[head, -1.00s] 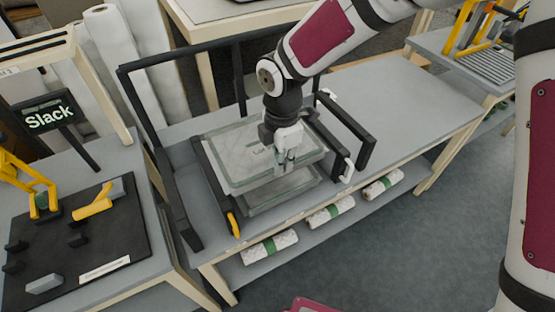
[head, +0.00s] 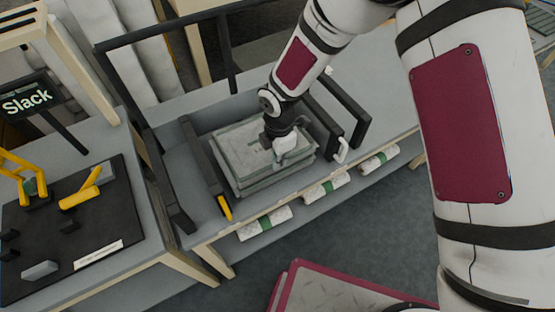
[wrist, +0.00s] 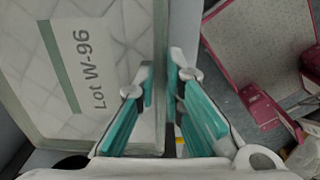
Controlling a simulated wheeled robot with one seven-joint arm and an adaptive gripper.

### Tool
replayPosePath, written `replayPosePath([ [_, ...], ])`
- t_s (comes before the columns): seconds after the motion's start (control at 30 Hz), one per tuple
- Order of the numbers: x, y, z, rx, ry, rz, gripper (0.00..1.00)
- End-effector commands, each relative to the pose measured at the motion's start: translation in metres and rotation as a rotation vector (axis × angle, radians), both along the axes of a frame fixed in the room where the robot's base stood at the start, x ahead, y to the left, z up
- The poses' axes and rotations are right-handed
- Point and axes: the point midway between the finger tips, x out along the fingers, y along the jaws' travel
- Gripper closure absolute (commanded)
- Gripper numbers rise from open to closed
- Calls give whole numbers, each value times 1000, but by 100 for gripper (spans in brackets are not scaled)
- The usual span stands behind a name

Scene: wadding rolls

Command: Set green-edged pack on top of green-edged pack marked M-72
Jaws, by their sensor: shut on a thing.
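The green-edged pack (head: 240,143) reads "Lot W-96" on its face in the wrist view (wrist: 60,75). My gripper (head: 283,157) is shut on its near edge; in the wrist view the teal-padded fingers (wrist: 163,85) stand either side of that edge. The held pack lies roughly flat over another pack (head: 280,182) in the black-framed bay. Only the lower pack's front and side edges show, and its marking is hidden. The two look touching or nearly so; I cannot tell which.
Black rails (head: 205,160) flank the packs. Green-banded rolls (head: 265,222) lie on the shelf below. At left is a bench with a dark mat (head: 75,235) and a "Slack" sign (head: 27,100).

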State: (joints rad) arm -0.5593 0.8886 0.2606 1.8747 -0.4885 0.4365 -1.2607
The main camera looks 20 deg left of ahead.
Motion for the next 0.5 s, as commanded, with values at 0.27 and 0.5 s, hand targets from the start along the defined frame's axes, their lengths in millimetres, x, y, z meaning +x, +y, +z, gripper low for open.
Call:
replayPosePath([
  [0.27, 0, 0, -12, 1, -2, 1, 100],
  [0.5, 1, 0, -15, 0, -1, 1, 100],
])
